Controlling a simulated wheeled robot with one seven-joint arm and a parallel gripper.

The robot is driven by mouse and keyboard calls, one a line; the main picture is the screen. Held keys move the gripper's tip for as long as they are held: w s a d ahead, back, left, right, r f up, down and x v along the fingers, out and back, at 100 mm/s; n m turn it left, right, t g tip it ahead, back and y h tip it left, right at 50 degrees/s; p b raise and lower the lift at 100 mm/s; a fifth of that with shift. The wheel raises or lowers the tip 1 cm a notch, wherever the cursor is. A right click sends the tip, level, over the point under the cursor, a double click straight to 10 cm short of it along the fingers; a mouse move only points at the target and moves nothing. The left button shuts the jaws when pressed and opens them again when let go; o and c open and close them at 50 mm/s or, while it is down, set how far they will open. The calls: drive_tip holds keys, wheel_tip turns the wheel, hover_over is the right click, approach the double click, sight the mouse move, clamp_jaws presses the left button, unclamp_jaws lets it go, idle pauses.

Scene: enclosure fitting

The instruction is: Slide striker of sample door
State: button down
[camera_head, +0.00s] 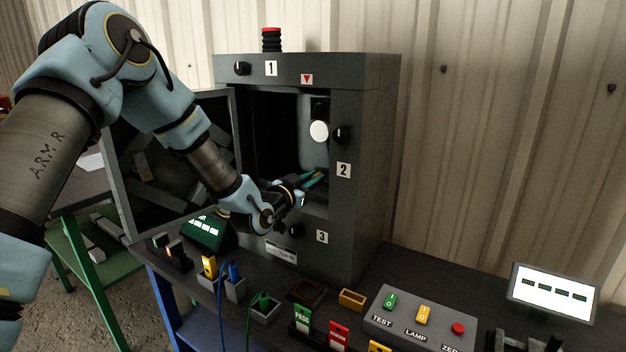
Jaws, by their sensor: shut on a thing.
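The dark grey enclosure (355,210) stands on the workbench with its front opening showing. Its sample door (170,165) is swung wide open to the left, partly hidden behind my arm. My gripper (314,181) reaches into the lower right of the opening, next to the right jamb. Its teal fingers are shut on a small part there, apparently the striker, which the fingers mostly hide. I cannot tell how far that part has slid. A white round disc (319,131) and a dark fitting (319,108) sit above the fingers on the right inner side.
Black knobs (341,134) stick out of the enclosure front near labels 1, 2 and 3. A red-topped beacon (271,39) stands on top. In front are small bins (352,299), coloured tags, cables, a switch panel (415,318) and a tilted display (553,294).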

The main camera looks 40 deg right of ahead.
drive_tip(key=shift+s+d+f+b, duration=0.1)
drive_tip(key=shift+s+d+b, duration=0.1)
drive_tip(key=shift+s+b, duration=0.65)
drive_tip(key=shift+w, duration=0.1)
drive_tip(key=c, duration=0.8)
unclamp_jaws()
drive_tip(key=b+v, duration=0.2)
drive_tip(key=v, duration=0.9)
